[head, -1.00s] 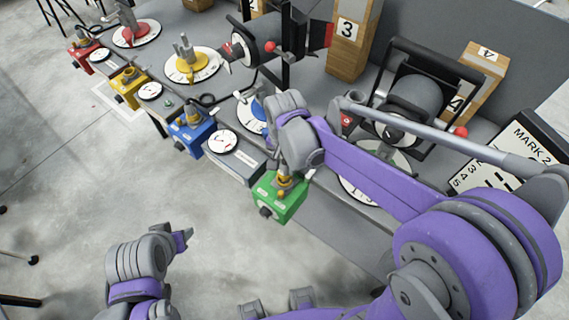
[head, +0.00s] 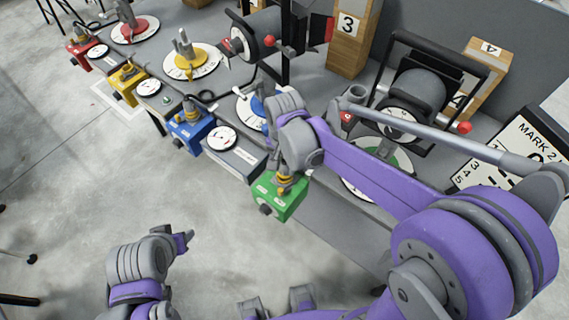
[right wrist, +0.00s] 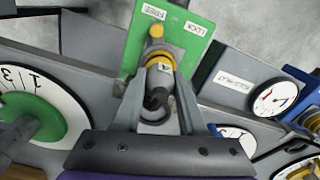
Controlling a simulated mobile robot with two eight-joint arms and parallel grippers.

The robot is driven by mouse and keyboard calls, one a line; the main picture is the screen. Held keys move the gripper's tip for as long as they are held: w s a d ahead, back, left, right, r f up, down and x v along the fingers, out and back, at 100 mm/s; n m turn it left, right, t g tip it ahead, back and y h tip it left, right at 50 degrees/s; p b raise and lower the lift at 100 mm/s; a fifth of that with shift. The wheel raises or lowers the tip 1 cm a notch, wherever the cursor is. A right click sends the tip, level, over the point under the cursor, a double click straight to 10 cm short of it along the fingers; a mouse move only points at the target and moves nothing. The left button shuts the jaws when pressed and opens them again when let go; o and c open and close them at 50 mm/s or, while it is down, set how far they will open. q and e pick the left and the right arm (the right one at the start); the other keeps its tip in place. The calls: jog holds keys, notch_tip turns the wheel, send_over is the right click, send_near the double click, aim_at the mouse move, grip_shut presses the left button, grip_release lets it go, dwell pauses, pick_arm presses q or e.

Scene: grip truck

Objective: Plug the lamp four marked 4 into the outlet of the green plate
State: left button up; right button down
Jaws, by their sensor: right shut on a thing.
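The green box (head: 280,203), labelled LOCK and FREE in the right wrist view (right wrist: 195,40), stands at the front edge of the bench. My right gripper (head: 287,172) is directly over it. In the right wrist view its fingers (right wrist: 158,105) are shut on a grey plug with yellow bands (right wrist: 160,70). The plug points at the green box; I cannot tell whether it is fully seated. The black lamp (head: 418,95) stands behind my right arm, near a wooden block marked 4 (head: 478,75). My left gripper (head: 183,241) is low at the left, away from the bench; its jaws are unclear.
Blue (head: 190,137), yellow (head: 128,85) and red (head: 82,48) boxes line the bench edge to the left. A dial with a green centre (right wrist: 30,120) lies beside the gripper. A MARK 2 board (head: 520,150) stands at the right. Open floor lies front left.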

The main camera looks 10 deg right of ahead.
jog(key=shift+f+b, duration=0.35)
jog(key=shift+f, duration=0.2)
jog(key=shift+c, duration=0.4)
grip_release()
jog(key=shift+r+p, duration=1.4)
jog(key=shift+r, duration=1.15)
jog(key=s+d+n+t, duration=0.2)
jog(key=s+d+n, duration=0.1)
jog(key=s, duration=0.3)
jog(key=s+d+r+n+t, duration=0.1)
jog(key=s+d+n+t, duration=0.2)
jog(key=s, duration=0.4)
jog(key=shift+d+r+n+t, duration=0.25)
jog(key=shift+d+n+t, duration=0.1)
jog(key=shift+n, duration=0.35)
